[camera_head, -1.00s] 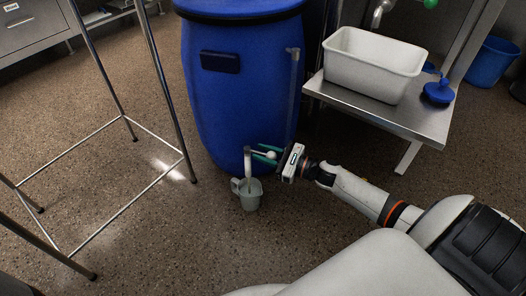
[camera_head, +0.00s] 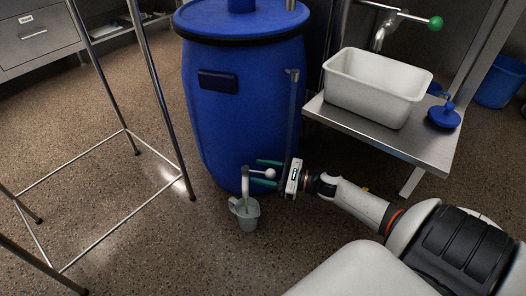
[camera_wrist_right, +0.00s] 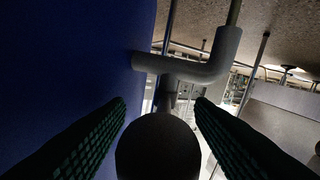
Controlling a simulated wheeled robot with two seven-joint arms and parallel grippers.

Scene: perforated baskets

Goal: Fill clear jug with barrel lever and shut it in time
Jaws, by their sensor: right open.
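The blue barrel (camera_head: 245,120) stands on the floor with a grey downturned spout (camera_head: 245,184) low at its front. The pale clear jug (camera_head: 249,219) stands upright on the floor under the spout, its handle at the left. I cannot tell its water level. The lever's round knob (camera_head: 269,173) sits between the parted green fingers of my right gripper (camera_head: 263,173). In the right wrist view the dark knob (camera_wrist_right: 158,150) lies between the open fingers, with a gap on each side, and the bent spout pipe (camera_wrist_right: 210,65) is beyond. My left gripper is not in view.
A metal bench (camera_head: 425,140) at the right bears a white tub (camera_head: 370,95) and a blue lid-like object (camera_head: 444,116). A tap (camera_head: 380,38) is above the tub. A thin metal frame (camera_head: 162,100) stands at the left. The floor before the jug is clear.

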